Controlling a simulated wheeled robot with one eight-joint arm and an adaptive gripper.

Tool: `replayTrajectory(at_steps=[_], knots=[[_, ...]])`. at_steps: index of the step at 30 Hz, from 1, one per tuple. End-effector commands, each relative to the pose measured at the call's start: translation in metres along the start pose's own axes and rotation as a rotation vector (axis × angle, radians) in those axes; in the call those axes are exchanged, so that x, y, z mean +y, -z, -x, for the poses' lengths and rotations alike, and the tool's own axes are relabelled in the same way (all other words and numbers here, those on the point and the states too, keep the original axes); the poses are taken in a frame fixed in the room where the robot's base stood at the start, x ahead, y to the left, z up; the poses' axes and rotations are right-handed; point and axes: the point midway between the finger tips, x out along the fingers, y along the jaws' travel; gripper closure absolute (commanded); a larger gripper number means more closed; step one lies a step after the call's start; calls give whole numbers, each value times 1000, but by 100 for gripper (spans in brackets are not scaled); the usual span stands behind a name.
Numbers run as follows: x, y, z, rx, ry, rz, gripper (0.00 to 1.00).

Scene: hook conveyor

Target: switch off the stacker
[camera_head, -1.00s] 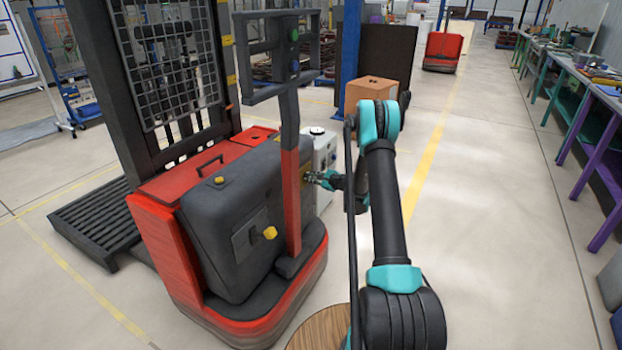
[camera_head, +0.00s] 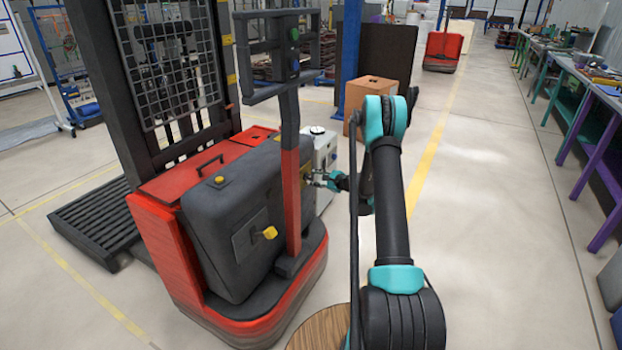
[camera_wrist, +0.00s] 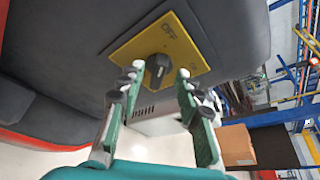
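The stacker (camera_head: 245,210) is a red and dark grey machine with a mast and forks, left of my arm in the head view. In the wrist view a yellow plate (camera_wrist: 137,48) on its grey body (camera_wrist: 62,48) carries a black rotary knob (camera_wrist: 158,66). The plate reads "OFF" near one edge, with a smaller mark near the right corner. My gripper (camera_wrist: 156,84) is open, its two fingers on either side of the knob, with gaps visible. I cannot tell how deep the fingertips reach. In the head view my gripper (camera_head: 318,178) is at the stacker's right side, partly behind the red post.
A white box-like unit (camera_head: 322,155) stands just behind my gripper. A cardboard box (camera_head: 370,92) and a blue post (camera_head: 351,50) are farther back. Workbenches (camera_head: 590,90) line the right side. The floor (camera_head: 480,220) between them and my arm is clear.

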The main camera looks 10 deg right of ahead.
Motion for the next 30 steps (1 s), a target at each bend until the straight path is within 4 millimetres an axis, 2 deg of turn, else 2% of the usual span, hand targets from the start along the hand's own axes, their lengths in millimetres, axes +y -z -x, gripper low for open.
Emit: replayTrajectory(at_steps=[1, 6, 12, 18, 27, 30], knots=[[-1, 1, 12, 2, 3, -1, 66], [-1, 0, 47, 1, 3, -2, 66], [0, 0, 76, 0, 1, -1, 66], [0, -1, 88, -1, 0, -1, 66], [0, -1, 88, -1, -1, 1, 66], [0, -8, 90, 5, -13, 23, 66]])
